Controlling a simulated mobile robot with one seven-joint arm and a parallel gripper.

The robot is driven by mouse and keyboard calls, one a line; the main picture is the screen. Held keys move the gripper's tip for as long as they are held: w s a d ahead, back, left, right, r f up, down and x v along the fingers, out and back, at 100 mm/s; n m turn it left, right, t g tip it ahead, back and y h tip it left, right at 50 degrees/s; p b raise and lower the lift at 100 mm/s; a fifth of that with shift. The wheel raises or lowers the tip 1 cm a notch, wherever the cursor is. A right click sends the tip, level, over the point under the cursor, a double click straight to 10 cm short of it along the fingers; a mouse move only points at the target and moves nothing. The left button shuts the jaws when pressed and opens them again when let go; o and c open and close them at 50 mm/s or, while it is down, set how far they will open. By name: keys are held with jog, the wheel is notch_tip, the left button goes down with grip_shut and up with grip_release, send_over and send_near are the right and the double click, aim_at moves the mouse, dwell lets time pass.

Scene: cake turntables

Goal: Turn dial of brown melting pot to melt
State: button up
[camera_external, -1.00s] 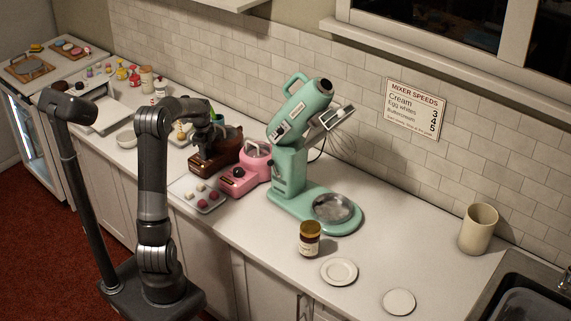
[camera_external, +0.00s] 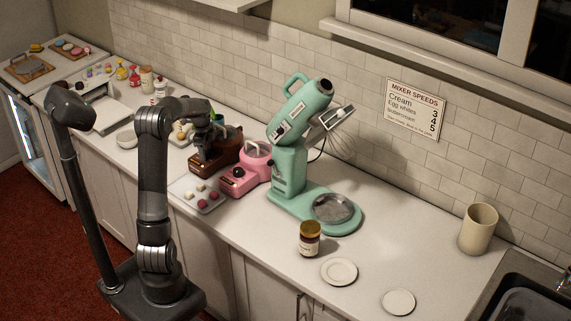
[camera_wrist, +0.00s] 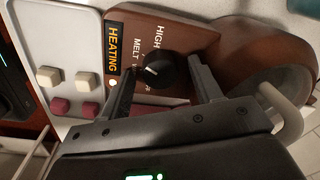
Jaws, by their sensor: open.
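The brown melting pot (camera_external: 227,152) stands on the counter, left of a pink pot. In the wrist view its front panel (camera_wrist: 185,38) shows a black dial (camera_wrist: 159,71) with a white pointer mark. "MELT", "HIGH" and an orange "HEATING" label (camera_wrist: 113,48) are beside it. The pointer's exact setting is hard to read. My gripper (camera_wrist: 161,58) is open, one finger on each side of the dial. Gaps show between the fingers and the dial. In the outside view my gripper (camera_external: 202,156) is at the pot's front and partly hides it; the dial is hidden there.
The pink melting pot (camera_external: 238,180) is close on the right, with the green mixer (camera_external: 290,170) beyond it. A tray (camera_external: 187,187) of pink and white pieces lies in front of the brown pot. The jar (camera_external: 309,240) and plates are farther right.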

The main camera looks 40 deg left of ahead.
aim_at(209, 153)
jog(key=n, duration=0.9)
jog(key=shift+w+n+g, duration=0.1)
jog(key=shift+n+g, duration=0.2)
jog(key=shift+n, duration=0.1)
jog(key=n, duration=0.4)
jog(key=shift+n, duration=0.3)
jog(key=n, duration=0.4)
jog(key=shift+w+n+g, duration=0.1)
jog(key=shift+n+g, duration=0.2)
jog(key=shift+n, duration=0.1)
notch_tip(209, 153, up, 11)
jog(key=d, duration=0.1)
jog(key=s+d+r+m+t, duration=0.2)
jog(key=s+d, duration=0.6)
jog(key=d, duration=0.2)
jog(key=s+d+r+m+t, duration=0.2)
jog(key=s+d+r, duration=0.1)
jog(key=s+d, duration=0.5)
jog(key=shift+s+d+r+m, duration=0.15)
jog(key=shift+d+r+m, duration=0.15)
jog(key=shift+d, duration=1.45)
jog(key=shift+s+d, duration=0.1)
